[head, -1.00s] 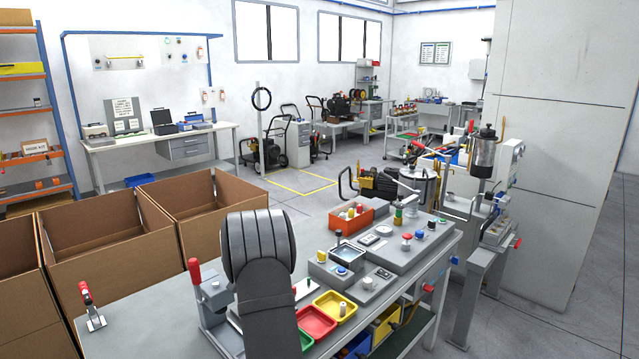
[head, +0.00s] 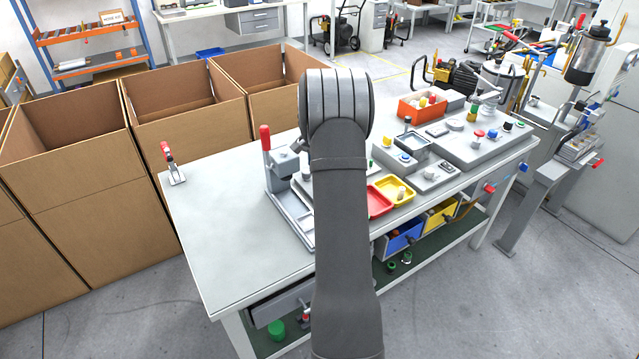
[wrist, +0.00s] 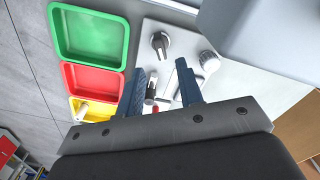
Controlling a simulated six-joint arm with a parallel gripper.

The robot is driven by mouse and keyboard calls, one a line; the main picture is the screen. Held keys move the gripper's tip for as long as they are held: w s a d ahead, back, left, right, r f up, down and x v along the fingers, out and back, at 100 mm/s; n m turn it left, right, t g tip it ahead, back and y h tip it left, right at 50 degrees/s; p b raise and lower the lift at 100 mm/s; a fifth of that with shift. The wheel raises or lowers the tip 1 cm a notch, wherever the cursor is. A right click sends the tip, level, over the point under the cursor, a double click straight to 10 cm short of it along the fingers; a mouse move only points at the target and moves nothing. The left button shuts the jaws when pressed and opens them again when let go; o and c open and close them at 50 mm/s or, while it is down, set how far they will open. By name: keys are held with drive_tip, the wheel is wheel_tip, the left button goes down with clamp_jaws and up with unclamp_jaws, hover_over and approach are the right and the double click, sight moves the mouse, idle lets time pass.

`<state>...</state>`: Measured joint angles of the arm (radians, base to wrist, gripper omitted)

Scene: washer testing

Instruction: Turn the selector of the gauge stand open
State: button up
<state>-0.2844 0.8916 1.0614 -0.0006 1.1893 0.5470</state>
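My gripper (wrist: 160,68) is open over a light grey panel (wrist: 190,30) in the wrist view, its two dark blue fingers apart. A grey knob with a dark grip (wrist: 160,43) stands on the panel just beyond the fingertips; it looks like a selector, but I cannot tell for sure that it is the gauge stand's. A pale round knob (wrist: 209,60) stands right of it. A small dark part with a red tip (wrist: 152,84) shows between the fingers, not visibly gripped. In the head view my arm hides the gripper and most of this panel.
Green (wrist: 88,36), red (wrist: 93,88) and yellow (wrist: 90,109) trays lie left of the panel in the wrist view. A red-handled lever (head: 266,140) stands left of my arm in the head view.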

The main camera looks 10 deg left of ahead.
wheel_tip(320, 180, down, 7)
drive_tip(key=shift+r, duration=0.1)
idle(0.3)
clamp_jaws()
